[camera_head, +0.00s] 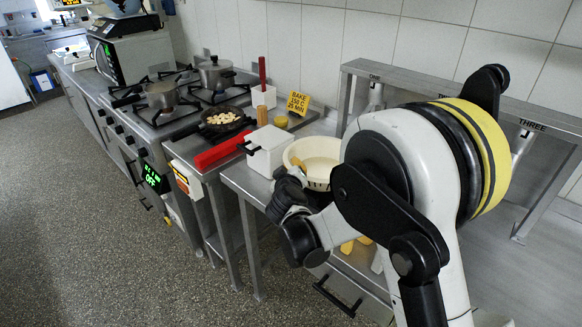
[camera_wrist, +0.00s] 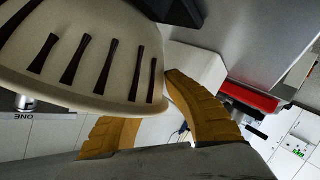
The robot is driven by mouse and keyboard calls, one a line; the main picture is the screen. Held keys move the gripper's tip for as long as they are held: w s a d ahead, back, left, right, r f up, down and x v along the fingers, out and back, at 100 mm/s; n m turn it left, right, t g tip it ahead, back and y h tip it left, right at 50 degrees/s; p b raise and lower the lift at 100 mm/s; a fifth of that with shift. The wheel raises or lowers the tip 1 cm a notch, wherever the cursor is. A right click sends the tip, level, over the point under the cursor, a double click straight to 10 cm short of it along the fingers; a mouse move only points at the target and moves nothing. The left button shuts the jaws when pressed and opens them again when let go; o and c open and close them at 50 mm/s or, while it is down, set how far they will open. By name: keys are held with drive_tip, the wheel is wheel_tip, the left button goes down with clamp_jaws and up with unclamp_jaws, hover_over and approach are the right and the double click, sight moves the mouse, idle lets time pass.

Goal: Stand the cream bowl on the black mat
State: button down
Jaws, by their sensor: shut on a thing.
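The cream bowl (camera_head: 318,152) shows in the head view above the metal table, partly behind my arm. Its slotted side fills the upper left of the wrist view (camera_wrist: 85,60). My gripper (camera_head: 297,165) is at the bowl's near left rim. In the wrist view, my gripper's yellow fingers (camera_wrist: 163,100) are shut on the bowl's edge, one on each side. The bowl looks roughly level in the head view. I cannot tell whether its base touches anything. I cannot make out the black mat in either view; my arm covers part of the table.
A white box (camera_head: 268,152) with a black handle stands close to the left of the bowl. A red object (camera_head: 222,150) and a pan of food (camera_head: 224,120) are further left. A raised metal shelf (camera_head: 420,82) runs along the wall.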

drive_tip(key=c, duration=1.5)
unclamp_jaws()
drive_tip(key=shift+c, duration=0.2)
drive_tip(key=a+p+v, duration=0.1)
drive_tip(key=p+v, duration=0.3)
drive_tip(key=v, duration=0.8)
drive_tip(key=s+d+r+m+g+h, duration=0.1)
drive_tip(key=s+d+r+m, duration=0.15)
drive_tip(key=d, duration=0.45)
drive_tip(key=s+d+r+m+g+h, duration=0.1)
drive_tip(key=s+d+r+g, duration=0.15)
drive_tip(key=d, duration=0.35)
drive_tip(key=s+d+r+m+g+h, duration=0.1)
drive_tip(key=s+d+r+m, duration=0.15)
drive_tip(key=d, duration=0.45)
drive_tip(key=s+d+m+g+y, duration=0.1)
drive_tip(key=s+d, duration=0.2)
drive_tip(key=s, duration=0.6)
drive_tip(key=s+d+f+m+g+y, duration=0.1)
drive_tip(key=s+d+g, duration=0.1)
drive_tip(key=s, duration=0.6)
drive_tip(key=shift+s+d+b, duration=0.3)
drive_tip(key=shift+s+d, duration=0.05)
drive_tip(key=shift+d, duration=0.1)
drive_tip(key=shift+f, duration=0.1)
